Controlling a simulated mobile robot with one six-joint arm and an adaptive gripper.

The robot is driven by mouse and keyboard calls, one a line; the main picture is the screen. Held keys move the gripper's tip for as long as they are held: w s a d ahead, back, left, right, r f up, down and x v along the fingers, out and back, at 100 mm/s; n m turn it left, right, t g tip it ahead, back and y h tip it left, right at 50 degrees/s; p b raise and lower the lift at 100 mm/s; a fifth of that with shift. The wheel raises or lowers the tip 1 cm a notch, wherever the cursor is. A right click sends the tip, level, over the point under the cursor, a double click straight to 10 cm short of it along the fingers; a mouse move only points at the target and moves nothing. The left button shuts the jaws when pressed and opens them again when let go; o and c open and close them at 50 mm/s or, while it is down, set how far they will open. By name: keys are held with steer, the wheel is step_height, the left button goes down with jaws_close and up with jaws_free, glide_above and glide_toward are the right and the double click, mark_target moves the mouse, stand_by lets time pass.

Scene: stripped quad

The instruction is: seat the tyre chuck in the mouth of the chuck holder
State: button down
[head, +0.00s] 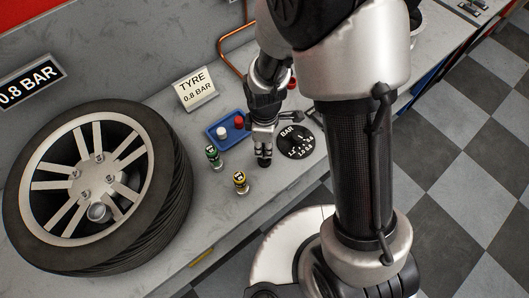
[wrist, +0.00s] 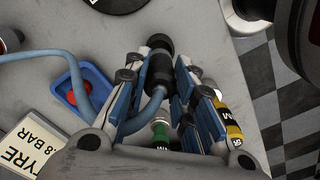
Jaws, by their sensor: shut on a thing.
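The tyre chuck (wrist: 160,66), a black piece with a rounded end and a blue hose, is between the blue-padded fingers of my gripper (wrist: 160,78) in the wrist view. In the head view my gripper (head: 264,148) points down over the grey bench, between the blue tray and the round BAR gauge. The dark chuck end (head: 264,161) shows below the fingers; whether it touches the bench is unclear. I cannot make out the chuck holder in either view; it may be hidden behind the arm.
Green (head: 213,156) and yellow (head: 240,182) canisters stand left of my gripper. The BAR gauge (head: 296,140) lies to the right. The TYRE sign (head: 195,89) and wheel (head: 178,190) are farther left. The hose (wrist: 62,58) crosses the tray.

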mark_target(264, 152)
steer(key=shift+f+b, duration=0.7)
steer(key=shift+f, duration=1.55)
steer(key=shift+f, duration=0.2)
steer(key=c, duration=1.3)
jaws_free()
steer(key=shift+c, duration=0.2)
steer(key=shift+r, duration=0.15)
